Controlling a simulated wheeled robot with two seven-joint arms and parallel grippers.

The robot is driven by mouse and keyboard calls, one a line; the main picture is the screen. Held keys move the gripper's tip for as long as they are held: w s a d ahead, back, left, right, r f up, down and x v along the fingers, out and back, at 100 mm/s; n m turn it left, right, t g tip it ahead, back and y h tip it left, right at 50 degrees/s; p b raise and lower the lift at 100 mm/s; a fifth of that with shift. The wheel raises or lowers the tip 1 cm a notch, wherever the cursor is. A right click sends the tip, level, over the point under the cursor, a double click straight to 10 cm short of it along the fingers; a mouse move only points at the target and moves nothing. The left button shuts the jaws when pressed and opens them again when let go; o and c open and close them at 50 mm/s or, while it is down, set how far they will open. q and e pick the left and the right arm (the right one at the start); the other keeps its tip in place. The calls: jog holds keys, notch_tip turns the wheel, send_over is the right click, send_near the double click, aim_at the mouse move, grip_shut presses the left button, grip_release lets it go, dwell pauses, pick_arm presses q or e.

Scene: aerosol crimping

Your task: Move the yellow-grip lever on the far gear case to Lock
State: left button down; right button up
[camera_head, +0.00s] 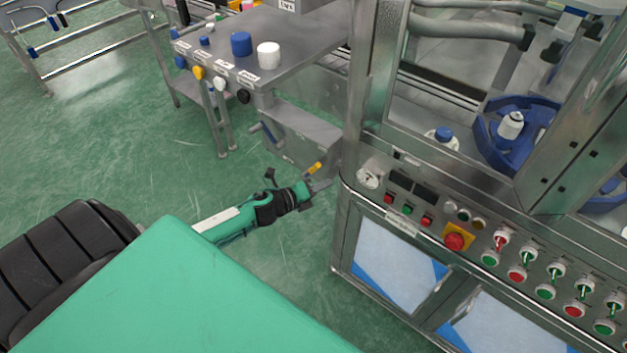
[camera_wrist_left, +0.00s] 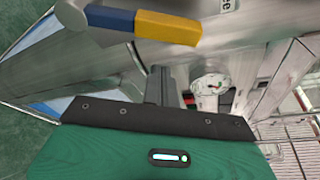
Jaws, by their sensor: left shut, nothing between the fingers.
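The yellow-grip lever (camera_head: 314,168) sticks out low on the front of the grey metal gear case (camera_head: 300,132), left of the machine. In the left wrist view the lever's yellow grip (camera_wrist_left: 168,31) and blue section cross the top of the picture. My left gripper (camera_head: 321,185) is shut and empty, just below the yellow grip in the head view. Its dark fingers (camera_wrist_left: 160,86) also show in the left wrist view, and a gap seems to separate them from the grip. A label cut off at the top edge ends in "ee"; no Lock mark is readable. My right gripper is out of view.
A machine cabinet with a red emergency button (camera_head: 454,241) and several switches stands close at right. A pressure gauge (camera_head: 368,178) sits at its corner. A steel table (camera_head: 300,42) with blue and white caps stands behind.

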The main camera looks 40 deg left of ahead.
aim_at(313, 169)
pick_arm(q)
jog(key=a, duration=0.1)
jog(key=a+r, duration=0.1)
jog(key=a, duration=0.1)
jog(key=shift+a+r, duration=0.2)
jog(key=shift+r, duration=0.2)
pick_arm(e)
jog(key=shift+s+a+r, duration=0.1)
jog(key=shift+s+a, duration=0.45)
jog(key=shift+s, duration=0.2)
